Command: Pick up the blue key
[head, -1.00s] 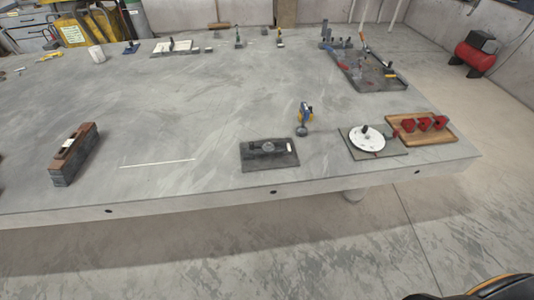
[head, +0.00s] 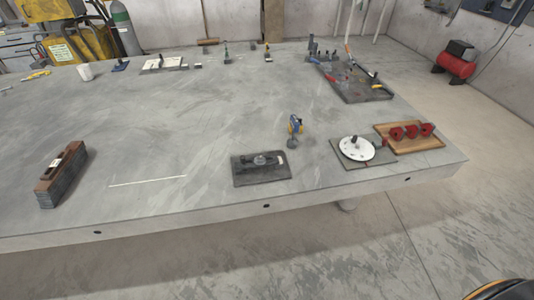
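I cannot make out a blue key for certain. A small blue item (head: 120,66) lies at the far left of the table, also too small to identify. Neither of my grippers is in view.
A white disc on a plate (head: 352,150) and a wooden board with red parts (head: 430,144) sit at the right. A cluttered dark tray (head: 365,94) is behind them. A brown and grey block (head: 58,180) stands left. The table's middle is mostly clear.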

